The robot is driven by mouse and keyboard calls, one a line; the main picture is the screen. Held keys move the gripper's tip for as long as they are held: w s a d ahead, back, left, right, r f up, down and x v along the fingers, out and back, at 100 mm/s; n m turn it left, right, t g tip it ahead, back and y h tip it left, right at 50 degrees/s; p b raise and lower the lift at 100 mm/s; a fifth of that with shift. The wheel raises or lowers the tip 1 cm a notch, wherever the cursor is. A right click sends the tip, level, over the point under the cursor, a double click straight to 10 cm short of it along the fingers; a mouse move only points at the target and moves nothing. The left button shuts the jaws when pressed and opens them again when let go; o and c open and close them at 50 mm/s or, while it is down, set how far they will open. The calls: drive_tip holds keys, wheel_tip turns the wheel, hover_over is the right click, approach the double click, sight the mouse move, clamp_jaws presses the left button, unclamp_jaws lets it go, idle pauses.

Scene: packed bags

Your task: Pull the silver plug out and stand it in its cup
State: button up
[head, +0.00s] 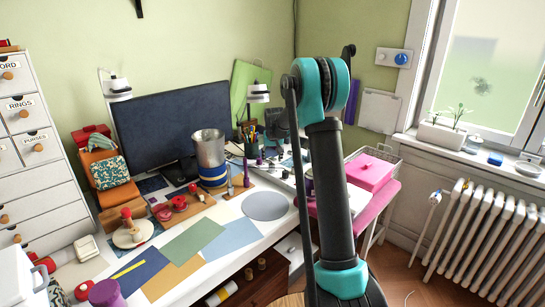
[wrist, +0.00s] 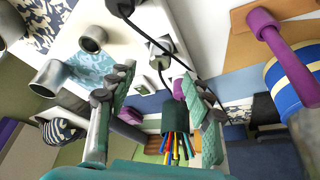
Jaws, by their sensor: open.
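In the wrist view my gripper (wrist: 157,80) is open and empty, its green-padded fingers apart to the left and right. Between and beyond them is a white board (wrist: 190,40). A small silver block-like piece (wrist: 160,62), possibly the silver plug, is on it with a black cord passing close by; I cannot tell how it is seated. Two grey metal cups, one (wrist: 92,38) with its dark mouth showing and another (wrist: 48,78), are left of it. A purple piece (wrist: 178,88) is near the right fingertip. In the head view my arm hides most of this area.
A dark green pen cup (wrist: 178,128) with coloured pens is just beyond the fingers. A blue-striped container (head: 212,175) stands on the desk by the monitor (head: 170,120). The radiator (head: 490,240) and a pink box (head: 368,172) are right. The desk's front is flat with paper sheets.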

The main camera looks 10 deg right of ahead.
sight(272, 164)
drive_tip(key=shift+x, duration=3.15)
drive_tip(key=shift+s, duration=0.1)
drive_tip(key=shift+c, duration=0.2)
clamp_jaws()
drive_tip(key=shift+r, duration=0.35)
drive_tip(key=shift+r, duration=0.35)
drive_tip(key=shift+r, duration=0.35)
drive_tip(key=shift+r, duration=0.35)
drive_tip(key=shift+r, duration=0.65)
